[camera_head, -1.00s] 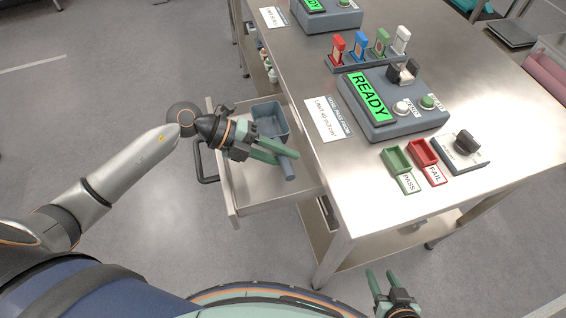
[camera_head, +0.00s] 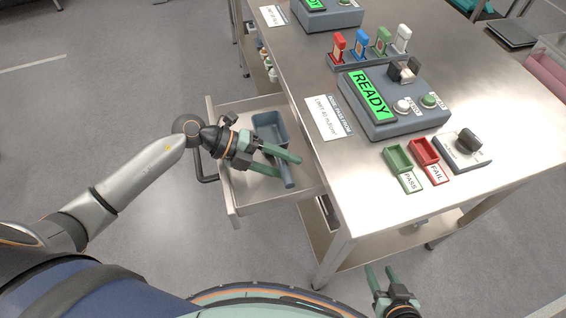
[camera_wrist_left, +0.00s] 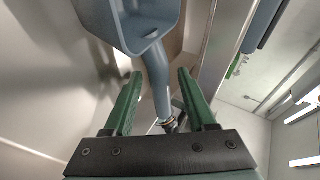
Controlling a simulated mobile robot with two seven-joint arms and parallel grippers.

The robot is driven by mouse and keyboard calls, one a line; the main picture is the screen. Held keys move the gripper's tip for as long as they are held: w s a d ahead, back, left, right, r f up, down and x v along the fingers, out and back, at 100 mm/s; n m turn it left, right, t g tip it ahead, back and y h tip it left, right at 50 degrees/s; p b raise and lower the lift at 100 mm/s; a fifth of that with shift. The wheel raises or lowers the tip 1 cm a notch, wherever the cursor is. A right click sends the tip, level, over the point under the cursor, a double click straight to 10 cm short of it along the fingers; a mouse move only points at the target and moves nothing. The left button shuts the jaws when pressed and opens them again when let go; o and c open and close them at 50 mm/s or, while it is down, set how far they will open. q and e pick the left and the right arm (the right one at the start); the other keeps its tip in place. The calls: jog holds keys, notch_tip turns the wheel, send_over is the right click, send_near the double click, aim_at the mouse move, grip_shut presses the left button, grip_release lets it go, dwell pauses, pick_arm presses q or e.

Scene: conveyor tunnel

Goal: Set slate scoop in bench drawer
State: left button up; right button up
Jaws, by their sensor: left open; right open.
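The slate scoop (camera_head: 271,129) lies in the open bench drawer (camera_head: 234,203), its bowl toward the back and its handle toward my body. My left gripper (camera_head: 290,167) is over the drawer, open, with its green fingers on either side of the handle. In the left wrist view the scoop's bowl (camera_wrist_left: 128,22) is at the top and its handle runs between the parted fingers (camera_wrist_left: 160,95); a gap shows on both sides. My right gripper (camera_head: 381,274) is open and empty at the bottom, in front of the bench.
The drawer's black handle (camera_head: 207,179) is close to my left wrist.

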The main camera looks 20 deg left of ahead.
jog(key=shift+d, duration=0.1)
pick_arm(q)
jog(key=shift+a+r, duration=0.2)
jog(key=v, duration=1.1)
jog(key=shift+s+a, duration=0.2)
jog(key=shift+a, duration=0.05)
pick_arm(e)
jog(key=shift+s+f, duration=0.1)
jog(key=shift+s, duration=0.1)
pick_arm(q)
jog(key=shift+r, duration=0.2)
pick_arm(e)
jog(key=shift+w, duration=0.15)
